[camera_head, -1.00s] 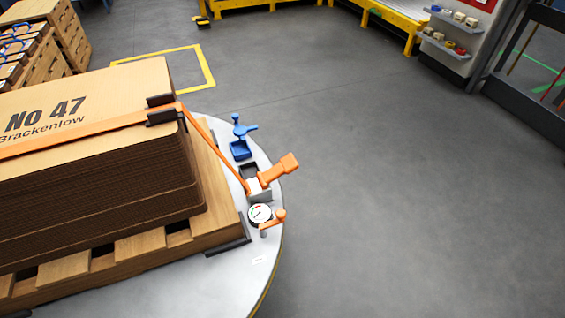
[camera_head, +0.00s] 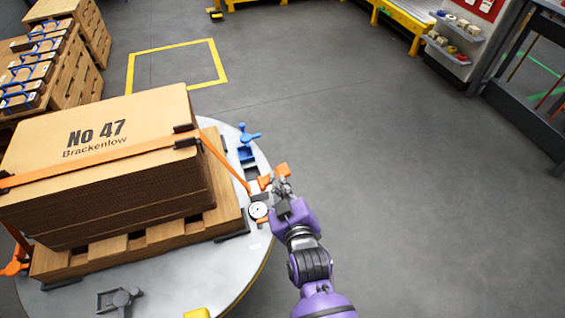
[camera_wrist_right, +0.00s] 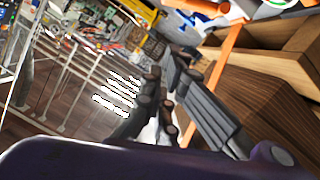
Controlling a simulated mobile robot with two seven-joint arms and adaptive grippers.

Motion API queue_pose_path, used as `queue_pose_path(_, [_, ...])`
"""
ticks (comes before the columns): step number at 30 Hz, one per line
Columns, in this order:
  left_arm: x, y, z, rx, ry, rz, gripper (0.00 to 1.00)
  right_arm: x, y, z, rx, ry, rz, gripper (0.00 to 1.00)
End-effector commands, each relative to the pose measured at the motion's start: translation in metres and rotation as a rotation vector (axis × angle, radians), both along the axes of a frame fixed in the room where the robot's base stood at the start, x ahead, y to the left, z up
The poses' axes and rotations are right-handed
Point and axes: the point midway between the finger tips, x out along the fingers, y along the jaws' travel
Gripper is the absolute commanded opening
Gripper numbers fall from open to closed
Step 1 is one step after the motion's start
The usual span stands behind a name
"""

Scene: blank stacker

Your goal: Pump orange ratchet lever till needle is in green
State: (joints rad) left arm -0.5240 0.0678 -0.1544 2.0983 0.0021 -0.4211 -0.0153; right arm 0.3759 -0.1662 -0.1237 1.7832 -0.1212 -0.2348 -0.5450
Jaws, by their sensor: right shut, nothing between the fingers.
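The orange ratchet lever (camera_head: 281,170) stands at the right rim of the round table, partly hidden by my right gripper. The round white gauge (camera_head: 258,210) sits just in front of it; its needle is too small to read. An orange strap (camera_head: 222,157) runs from the ratchet up over the cardboard stack (camera_head: 95,131). My right gripper (camera_head: 281,183) is at the lever, shut with nothing between its fingers; I cannot tell whether it touches the lever. Its fingers (camera_wrist_right: 162,76) also show in the right wrist view. My left gripper is out of view.
A blue clamp (camera_head: 246,140) stands behind the ratchet on the grey table (camera_head: 180,275). The stack rests on a wooden pallet (camera_head: 150,240). A grey clamp (camera_head: 121,299) is at the table's front. The floor to the right (camera_head: 430,220) is clear.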

Motion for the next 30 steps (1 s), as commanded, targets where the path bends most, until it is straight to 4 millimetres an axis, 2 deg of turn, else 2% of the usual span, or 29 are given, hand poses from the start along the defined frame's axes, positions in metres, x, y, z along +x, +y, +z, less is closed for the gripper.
queue_pose_path(10, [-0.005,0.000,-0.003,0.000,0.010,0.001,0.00,0.002,0.001,0.001,0.000,-0.003,0.001,0.00])
queue_pose_path(14, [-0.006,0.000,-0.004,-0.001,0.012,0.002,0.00,0.008,0.003,-0.001,0.000,-0.003,0.001,0.00])
queue_pose_path(17, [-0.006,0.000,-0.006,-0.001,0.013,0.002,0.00,0.021,0.006,-0.004,0.001,-0.004,0.001,0.00])
queue_pose_path(29, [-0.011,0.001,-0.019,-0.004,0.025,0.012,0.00,0.101,0.023,-0.023,0.001,-0.003,0.002,0.00])
queue_pose_path(30, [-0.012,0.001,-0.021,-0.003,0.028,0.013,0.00,0.098,0.017,-0.034,-0.003,0.003,0.000,0.00])
